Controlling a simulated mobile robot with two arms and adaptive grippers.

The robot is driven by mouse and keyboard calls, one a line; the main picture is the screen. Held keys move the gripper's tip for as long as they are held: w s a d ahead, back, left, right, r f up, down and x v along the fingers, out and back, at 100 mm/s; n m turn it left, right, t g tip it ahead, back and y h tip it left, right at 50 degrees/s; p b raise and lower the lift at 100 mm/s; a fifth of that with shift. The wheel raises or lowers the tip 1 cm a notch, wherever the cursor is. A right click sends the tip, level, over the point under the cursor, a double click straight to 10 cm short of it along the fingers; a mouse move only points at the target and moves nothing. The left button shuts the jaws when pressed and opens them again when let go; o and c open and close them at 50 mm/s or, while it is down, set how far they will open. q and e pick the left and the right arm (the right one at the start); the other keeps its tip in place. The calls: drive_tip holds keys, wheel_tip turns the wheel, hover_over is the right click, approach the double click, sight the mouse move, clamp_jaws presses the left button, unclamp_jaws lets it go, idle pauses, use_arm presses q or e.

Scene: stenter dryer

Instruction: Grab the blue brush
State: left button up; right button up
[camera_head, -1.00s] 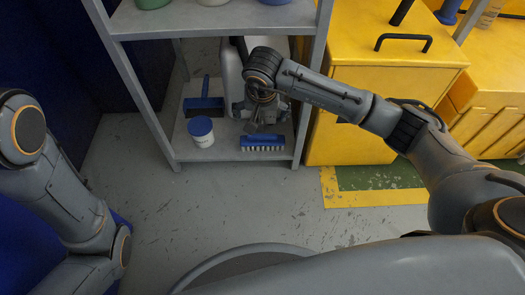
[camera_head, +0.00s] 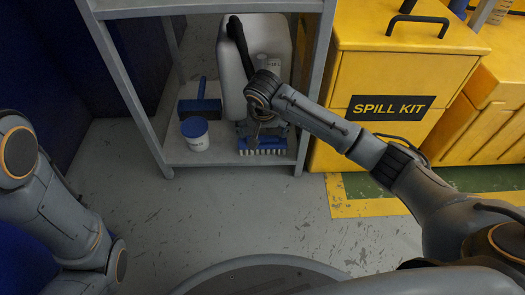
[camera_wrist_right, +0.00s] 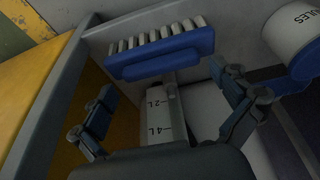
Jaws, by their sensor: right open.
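The blue brush (camera_head: 273,143) with a row of white bristles lies on the lower shelf near its front edge, partly covered by my right gripper in the head view. My right gripper (camera_head: 263,132) is just above and behind it. In the right wrist view, the blue brush (camera_wrist_right: 160,62) lies across the top centre, beyond the fingertips. The open, empty right gripper (camera_wrist_right: 165,88) has one finger on each side of the picture, both apart from the brush. My left arm shows at the left of the head view, but its gripper is out of the picture.
A white tub with a blue lid (camera_head: 196,141) stands left of the brush, with a blue dustpan (camera_head: 198,106) behind. A white jerrycan (camera_head: 232,75) stands at the back. Grey posts frame the shelf (camera_head: 180,158). A yellow spill kit cabinet (camera_head: 375,75) is right.

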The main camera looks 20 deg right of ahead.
drive_tip(key=shift+b+x, duration=0.3)
drive_tip(key=shift+x, duration=0.55)
drive_tip(key=shift+r, duration=0.1)
drive_tip(key=c, duration=1.2)
